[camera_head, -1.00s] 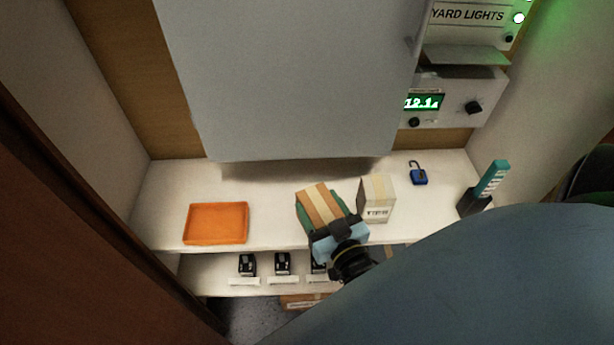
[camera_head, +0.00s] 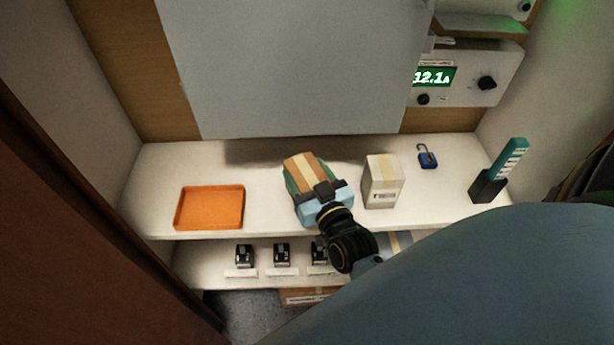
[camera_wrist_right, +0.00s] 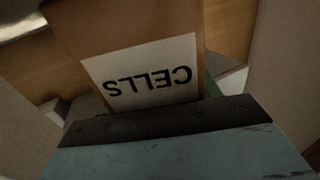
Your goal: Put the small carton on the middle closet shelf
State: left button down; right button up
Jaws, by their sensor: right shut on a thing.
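A small brown carton (camera_head: 306,172) with a pale tape stripe is in my right gripper (camera_head: 316,192), over the white shelf (camera_head: 262,160) in the head view. The gripper's fingers are shut on it. In the right wrist view the carton (camera_wrist_right: 140,55) fills the middle, with a white label reading CELLS upside down. The gripper body (camera_wrist_right: 180,145) hides its near part. I cannot tell whether the carton touches the shelf. My left gripper is not in view.
A pale box (camera_head: 382,183) stands just right of the carton. An orange tray (camera_head: 209,207) lies to the left. A blue padlock (camera_head: 427,156) and a teal-topped holder (camera_head: 498,172) are to the right. A grey panel (camera_head: 295,65) hangs above the back. Several black devices (camera_head: 282,254) sit below.

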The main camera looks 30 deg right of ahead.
jog(key=shift+r, duration=0.1)
jog(key=o, duration=0.6)
jog(key=shift+f, duration=0.2)
jog(key=o, duration=0.4)
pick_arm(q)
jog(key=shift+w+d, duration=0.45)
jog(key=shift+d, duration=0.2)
pick_arm(e)
jog(key=shift+r, duration=0.25)
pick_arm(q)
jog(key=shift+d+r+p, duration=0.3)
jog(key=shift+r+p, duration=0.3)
pick_arm(e)
jog(key=shift+s+a, duration=0.3)
jog(key=shift+s, duration=1.7)
jog(key=shift+s+a, duration=0.35)
jog(key=shift+s, duration=1.6)
jog(key=shift+s+a, duration=0.3)
jog(key=shift+s, duration=1.7)
